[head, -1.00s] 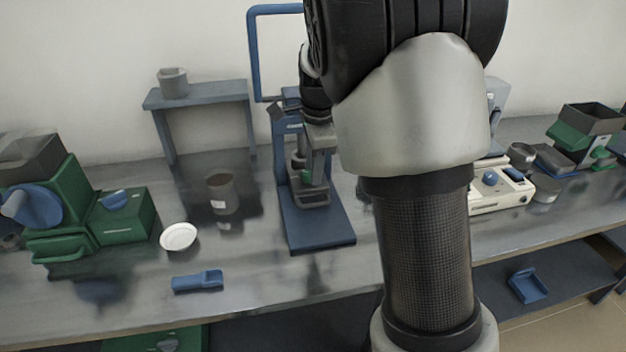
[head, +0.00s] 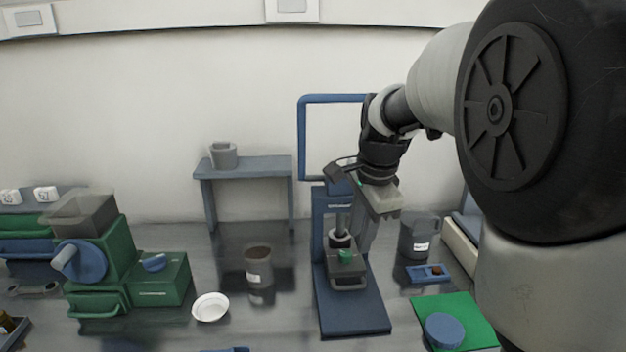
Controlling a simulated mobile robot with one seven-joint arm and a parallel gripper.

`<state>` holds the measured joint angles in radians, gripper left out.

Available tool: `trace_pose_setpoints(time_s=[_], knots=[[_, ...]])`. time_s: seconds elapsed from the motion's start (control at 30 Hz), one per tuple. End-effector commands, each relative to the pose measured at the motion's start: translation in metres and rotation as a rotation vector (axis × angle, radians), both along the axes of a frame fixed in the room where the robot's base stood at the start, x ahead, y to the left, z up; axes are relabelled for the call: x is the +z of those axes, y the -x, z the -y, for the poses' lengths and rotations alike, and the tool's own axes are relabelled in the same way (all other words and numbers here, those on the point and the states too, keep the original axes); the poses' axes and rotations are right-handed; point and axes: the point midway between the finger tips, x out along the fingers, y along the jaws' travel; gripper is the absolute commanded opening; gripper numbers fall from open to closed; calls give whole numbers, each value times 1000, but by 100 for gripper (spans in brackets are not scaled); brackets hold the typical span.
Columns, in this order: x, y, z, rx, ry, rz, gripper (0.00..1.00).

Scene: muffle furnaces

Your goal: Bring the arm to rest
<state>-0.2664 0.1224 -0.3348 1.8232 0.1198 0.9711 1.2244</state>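My arm comes in from the right, and its dark and pale links fill much of the right side of the head view. My gripper (head: 372,222) hangs at the arm's end, beside and partly in front of the blue stand (head: 350,312). Its fingers are small and overlap the stand's grey parts, so I cannot tell whether they are open or shut, or whether they touch the stand. Nothing is clearly seen held.
A blue upright frame (head: 302,140) rises behind the stand. A small grey-blue shelf (head: 240,168) bears a grey cup (head: 223,155). A grey beaker (head: 258,268), white dish (head: 210,307) and green machine (head: 125,265) stand left. A dark jar (head: 418,237) and green mat (head: 475,318) are right.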

Motion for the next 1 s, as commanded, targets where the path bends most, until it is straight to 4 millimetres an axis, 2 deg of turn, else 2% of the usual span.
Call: trace_pose_setpoints(time_s=[0.03, 0.2, 0.3, 0.5, 0.73, 0.8, 1.0], knots=[[14, 21, 0, 93, 3, 32, 29], [39, 98, -4, 503, 102, 136, 29], [42, 135, -6, 706, 185, 183, 29], [37, 186, -7, 996, 344, 234, 29], [23, 227, -5, 1248, 521, 247, 29], [48, 226, -6, 1255, 521, 243, 29], [92, 226, -6, 1252, 517, 243, 29]])
